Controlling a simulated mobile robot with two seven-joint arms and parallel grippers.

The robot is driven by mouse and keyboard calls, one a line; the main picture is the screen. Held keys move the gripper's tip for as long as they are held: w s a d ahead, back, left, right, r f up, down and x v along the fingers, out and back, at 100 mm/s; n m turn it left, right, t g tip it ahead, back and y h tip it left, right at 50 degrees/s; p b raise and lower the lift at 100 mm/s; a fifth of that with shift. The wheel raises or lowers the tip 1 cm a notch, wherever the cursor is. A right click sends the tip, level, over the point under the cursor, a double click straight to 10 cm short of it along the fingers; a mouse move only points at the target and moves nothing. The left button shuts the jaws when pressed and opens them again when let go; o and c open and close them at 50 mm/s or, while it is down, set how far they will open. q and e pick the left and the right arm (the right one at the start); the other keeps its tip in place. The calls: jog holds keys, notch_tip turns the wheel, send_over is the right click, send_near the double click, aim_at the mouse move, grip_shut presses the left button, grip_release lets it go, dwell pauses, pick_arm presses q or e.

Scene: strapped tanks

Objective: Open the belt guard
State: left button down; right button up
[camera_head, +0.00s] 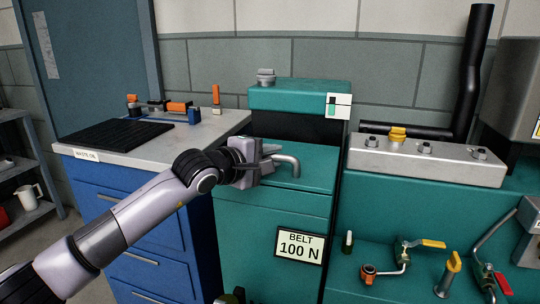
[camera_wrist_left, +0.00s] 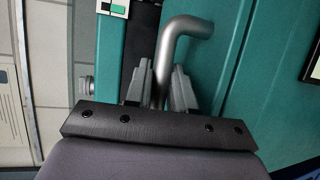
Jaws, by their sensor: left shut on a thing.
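The belt guard (camera_head: 315,178) appears to be the teal cover in the middle of the head view, above a sign (camera_head: 300,245) reading "BELT 100 N". A grey bent bar handle (camera_head: 290,162) stands on it, and this handle also shows in the left wrist view (camera_wrist_left: 183,28). The cover looks down, with a thin seam below it. My left gripper (camera_head: 268,163) is shut on the handle, and its two fingers (camera_wrist_left: 160,88) sit on either side of the bar in the wrist view. My right gripper is not in view.
A teal box (camera_head: 300,97) with a green-and-white indicator (camera_head: 339,106) stands behind the cover. A blue cabinet (camera_head: 130,215) with a grey top is at left. A teal machine with a metal block (camera_head: 425,158), valves and a black pipe (camera_head: 470,75) is close on the right.

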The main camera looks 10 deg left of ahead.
pick_arm(q)
jog(key=shift+w+r+p, duration=0.1)
jog(key=shift+r+p, duration=0.25)
jog(key=shift+r, duration=0.3)
jog(key=r+p, duration=0.1)
jog(key=p, duration=0.1)
jog(key=w+r+g+p, duration=0.1)
jog(key=r, duration=0.1)
jog(key=shift+d+n+y+p, duration=0.1)
jog(key=shift+n+y+p, duration=0.2)
jog(key=shift+p, duration=0.05)
jog(key=w+d+r+g+p, duration=0.1)
jog(key=w+r+g+p, duration=0.1)
jog(key=w+r+p, duration=0.3)
jog(key=shift+r+n+y+p, duration=0.3)
jog(key=shift+r+y+p, duration=0.1)
jog(key=shift+r+p, duration=0.55)
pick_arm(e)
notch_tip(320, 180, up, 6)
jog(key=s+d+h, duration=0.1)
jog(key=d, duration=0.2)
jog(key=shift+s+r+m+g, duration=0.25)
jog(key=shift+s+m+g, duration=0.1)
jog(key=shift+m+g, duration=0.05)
pick_arm(q)
jog(key=shift+w+f, duration=0.1)
jog(key=shift+w, duration=0.05)
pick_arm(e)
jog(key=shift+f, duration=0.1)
